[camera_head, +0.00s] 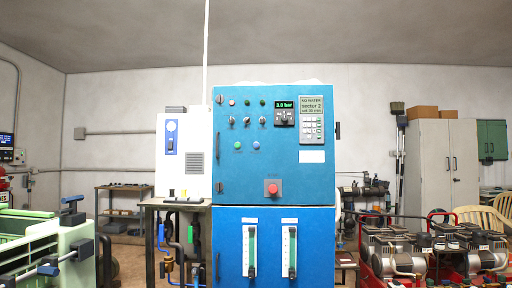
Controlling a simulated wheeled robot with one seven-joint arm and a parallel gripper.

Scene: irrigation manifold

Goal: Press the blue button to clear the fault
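The blue cabinet (230,180) stands upright in the middle of the view, facing me. The blue button (256,146) is a small round button on its upper door. A green button (237,145) sits just to its left at the same height. A row of switches (247,120) is above the two buttons, with small red and green lamps higher up. A larger red button (273,188) is on a plate lower on the door. My gripper is not in view, and nothing covers the blue button.
A display reading 3.0 bar (285,105) and a keypad panel (312,118) are on the door's right. Two flow gauges (251,250) are below. A white unit (198,180) stands left of the cabinet. Green equipment (45,245) fills the lower left, compressors (400,245) the lower right.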

